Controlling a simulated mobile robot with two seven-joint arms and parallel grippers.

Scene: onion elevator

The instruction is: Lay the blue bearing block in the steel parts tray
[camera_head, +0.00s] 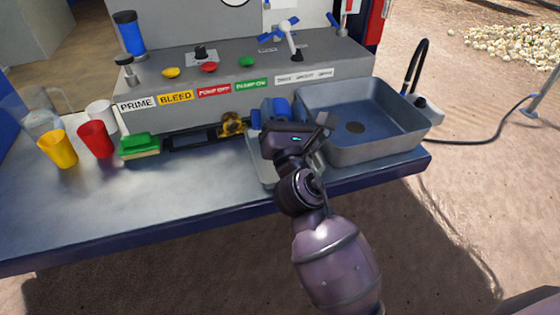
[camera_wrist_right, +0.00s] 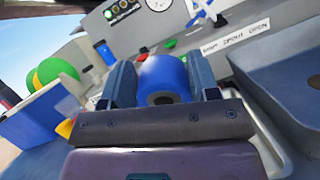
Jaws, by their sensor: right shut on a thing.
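The blue bearing block (camera_head: 276,108) is held in my right gripper (camera_head: 283,118), in front of the control panel. In the right wrist view the block (camera_wrist_right: 162,75) sits between the two fingers, with a dark bore facing the camera. The steel parts tray (camera_head: 260,165) is a shallow light-grey tray on the bench, mostly hidden under my right gripper and wrist. Its rim also shows at the lower right of the wrist view (camera_wrist_right: 277,145). I cannot tell whether the block touches the tray. My left gripper is not in view.
A deep grey sink (camera_head: 380,135) stands right of the tray. A yellow-black tape measure (camera_head: 231,124), a green-yellow sponge (camera_head: 140,146) and red (camera_head: 95,139) and yellow (camera_head: 60,149) cups are to the left. The panel (camera_head: 190,93) with buttons stands behind. The bench's front left is clear.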

